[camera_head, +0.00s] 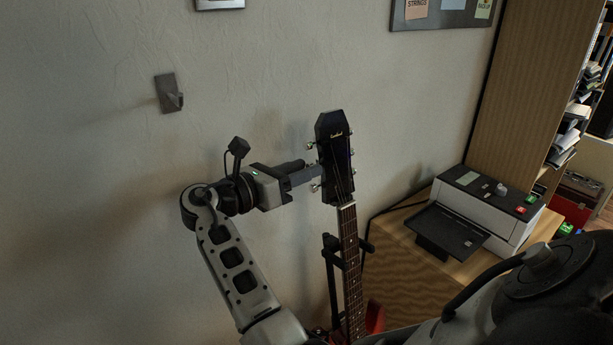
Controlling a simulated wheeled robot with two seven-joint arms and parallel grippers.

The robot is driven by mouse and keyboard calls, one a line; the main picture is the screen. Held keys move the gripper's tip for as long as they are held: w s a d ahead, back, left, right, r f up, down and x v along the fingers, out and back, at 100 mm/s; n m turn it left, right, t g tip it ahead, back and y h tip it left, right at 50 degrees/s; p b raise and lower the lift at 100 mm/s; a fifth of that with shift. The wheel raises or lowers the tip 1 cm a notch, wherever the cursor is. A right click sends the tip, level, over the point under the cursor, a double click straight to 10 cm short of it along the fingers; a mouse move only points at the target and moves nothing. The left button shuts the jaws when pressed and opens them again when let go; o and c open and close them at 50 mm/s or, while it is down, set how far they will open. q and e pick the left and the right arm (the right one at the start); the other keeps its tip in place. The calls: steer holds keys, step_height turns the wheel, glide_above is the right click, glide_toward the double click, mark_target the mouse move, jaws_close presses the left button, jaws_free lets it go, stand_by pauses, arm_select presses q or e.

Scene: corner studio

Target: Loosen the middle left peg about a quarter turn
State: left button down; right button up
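The black guitar headstock (335,155) stands upright near the wall, with the neck (350,260) below it. On its left edge an upper peg (311,146) and a lower peg (315,187) show. I cannot tell whether the fingers are closed on the peg. Pegs also show on the right edge (351,153).
A dark stand (334,262) holds the neck. A white printer (487,212) sits on a wooden surface (402,236) to the right. A grey wall hook (170,93) is at the upper left. The wall is close behind the guitar.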

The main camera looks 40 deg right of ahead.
steer(key=shift+d, duration=0.1)
arm_select(q)
steer(key=shift+s, duration=0.15)
arm_select(e)
jaws_close()
steer(key=shift+m, duration=0.3)
arm_select(q)
steer(key=shift+w+d+f+b, duration=0.2)
steer(key=shift+f+b, duration=0.35)
steer(key=shift+b, duration=0.7)
steer(key=shift+w+d+f+b, duration=0.15)
steer(key=shift+f+b, duration=0.35)
steer(key=shift+b, duration=0.75)
arm_select(e)
steer(key=shift+s+f+m, duration=0.1)
steer(key=shift+f+m, duration=0.05)
steer(key=shift+m, duration=8.45)
arm_select(q)
steer(key=shift+s, duration=0.1)
steer(key=shift+d+r, duration=0.1)
